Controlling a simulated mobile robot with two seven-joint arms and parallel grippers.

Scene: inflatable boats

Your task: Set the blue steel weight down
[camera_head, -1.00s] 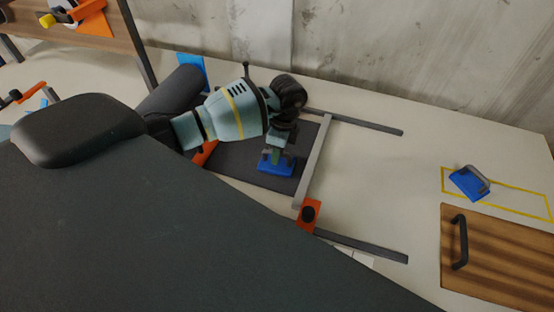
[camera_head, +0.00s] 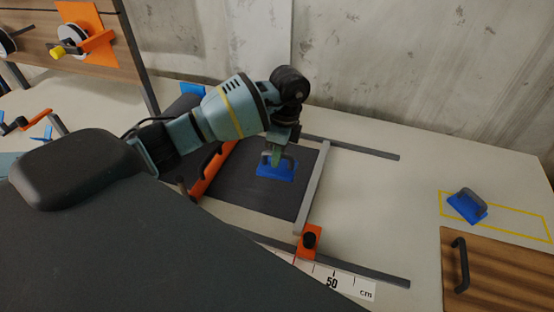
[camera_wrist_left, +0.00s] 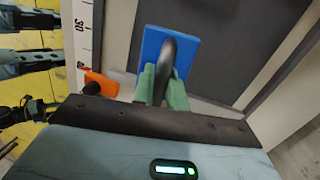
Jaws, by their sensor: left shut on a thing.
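The blue steel weight (camera_head: 277,172) is a blue block with a grey handle. My left gripper (camera_head: 276,155) is shut on that handle from above. The weight is over the dark mat (camera_head: 250,200), left of the grey crossbar. I cannot tell whether its underside touches the mat. In the left wrist view the weight (camera_wrist_left: 150,45) hangs from its dark handle between the green fingers of my left gripper (camera_wrist_left: 160,85). A second blue weight (camera_head: 466,205) with a grey handle stands at the right, at the yellow outline. My right gripper is not in view.
The grey crossbar (camera_head: 313,187) and rails (camera_head: 350,148) frame the mat. An orange clamp (camera_head: 309,240) with a black knob and a centimetre ruler (camera_head: 345,282) lie at its front. A wooden board (camera_head: 500,270) with a black handle is at the right. Pale table between is clear.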

